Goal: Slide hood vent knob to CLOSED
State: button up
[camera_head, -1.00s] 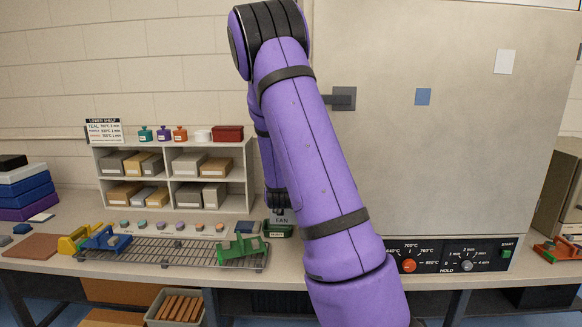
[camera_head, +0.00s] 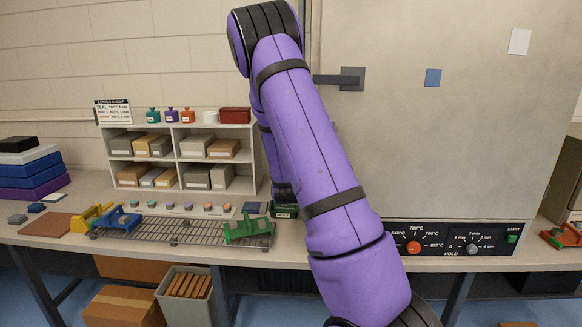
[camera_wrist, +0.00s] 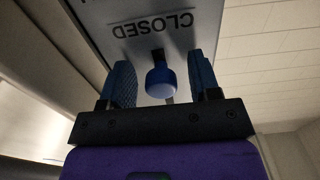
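In the wrist view a blue round knob (camera_wrist: 160,79) hangs from a light panel (camera_wrist: 108,30). The word CLOSED (camera_wrist: 154,25) is printed on the panel, upside down, just above the knob in the picture. My gripper (camera_wrist: 163,76) is open, with one blue ridged finger on each side of the knob. A gap shows between the knob and each finger. In the head view my purple arm crosses the middle, and neither the knob nor my fingers can be made out.
A large grey cabinet (camera_head: 400,150) with a dark latch (camera_head: 351,79) fills the right. Its black dial panel (camera_head: 450,238) is below. A white shelf unit (camera_head: 180,160) with boxes stands left. A wire rack (camera_head: 180,232) holding a green fixture (camera_head: 248,230) lies on the bench.

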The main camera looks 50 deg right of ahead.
jog(key=v, duration=1)
jog(key=shift+s+a, duration=0.25)
jog(key=shift+s, duration=0.05)
